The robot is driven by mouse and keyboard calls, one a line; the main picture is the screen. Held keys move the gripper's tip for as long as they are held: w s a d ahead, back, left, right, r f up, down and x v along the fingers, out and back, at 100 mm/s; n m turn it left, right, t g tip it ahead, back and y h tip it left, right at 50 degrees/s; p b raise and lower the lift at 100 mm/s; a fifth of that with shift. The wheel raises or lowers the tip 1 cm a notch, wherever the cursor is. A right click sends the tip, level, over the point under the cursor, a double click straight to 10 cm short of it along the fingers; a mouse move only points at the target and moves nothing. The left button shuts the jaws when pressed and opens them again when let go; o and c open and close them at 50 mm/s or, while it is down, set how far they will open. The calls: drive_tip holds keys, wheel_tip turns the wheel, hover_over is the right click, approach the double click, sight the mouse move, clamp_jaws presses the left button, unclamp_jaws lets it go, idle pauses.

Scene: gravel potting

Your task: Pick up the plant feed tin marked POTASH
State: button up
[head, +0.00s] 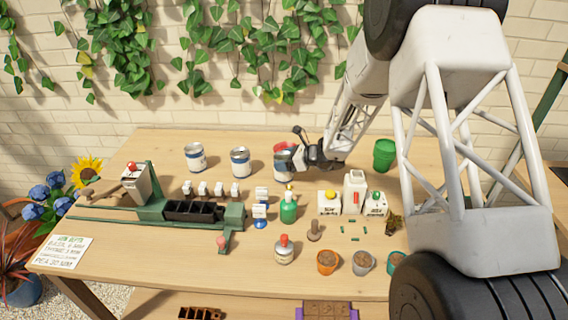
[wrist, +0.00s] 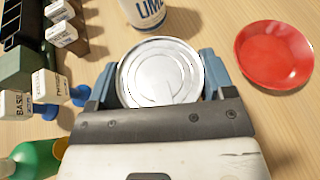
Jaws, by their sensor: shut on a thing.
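Three tins with pale and dark blue labels stand in a row at the back of the bench: a left tin (head: 195,157), a middle tin (head: 240,161) and a right tin (head: 283,163). My gripper (head: 297,157) is shut on the right tin. In the wrist view my gripper (wrist: 158,88) has a finger on each side of this tin's silver lid (wrist: 160,72). Its label is hidden there, so I cannot read POTASH. The neighbouring tin (wrist: 150,14) reads "LIM", with the rest cut off. I cannot tell whether the held tin touches the bench.
A red saucer (wrist: 272,53) lies close to the held tin. A green pot (head: 384,154) stands to the right. Small labelled blocks (head: 204,188), a green bottle (head: 288,208), white containers (head: 355,192) and a black tray (head: 190,210) stand in front.

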drive_tip(key=shift+r, duration=4.95)
drive_tip(key=shift+a, duration=0.15)
